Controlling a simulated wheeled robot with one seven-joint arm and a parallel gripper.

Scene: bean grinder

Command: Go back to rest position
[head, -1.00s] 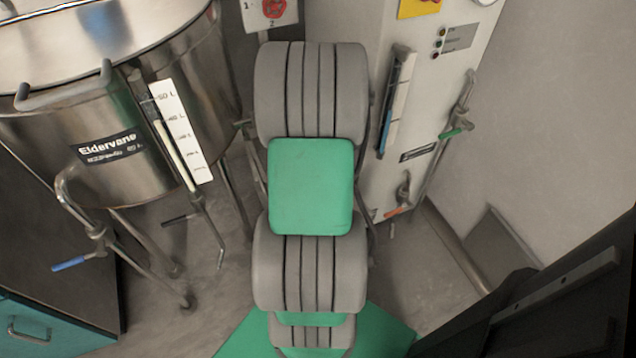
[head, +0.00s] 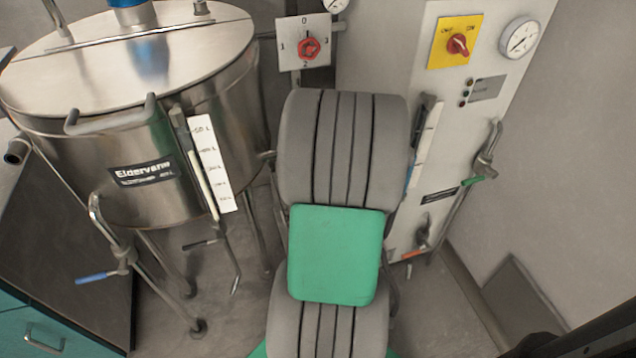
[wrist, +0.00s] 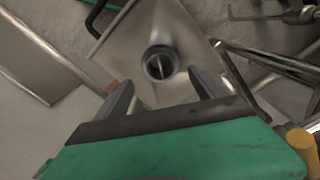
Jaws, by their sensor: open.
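My gripper (wrist: 163,95) shows in the wrist view with its two grey fingers spread apart and nothing between them. Beyond the fingers is a round dark pipe opening (wrist: 160,63) on a pale metal surface; the fingers are apart from it as far as I can tell. In the head view my grey and green arm stands in the middle, between the steel tank and the white cabinet. The gripper itself is hidden in the head view.
A steel tank (head: 140,140) marked Eldervane stands at left, with a blue-handled valve (head: 95,277). A white control cabinet (head: 425,110) stands at right, with a yellow switch plate (head: 446,52), a gauge (head: 521,39) and valves. A red rotary switch (head: 309,48) is behind my arm. Grey floor (head: 420,315) shows at lower right.

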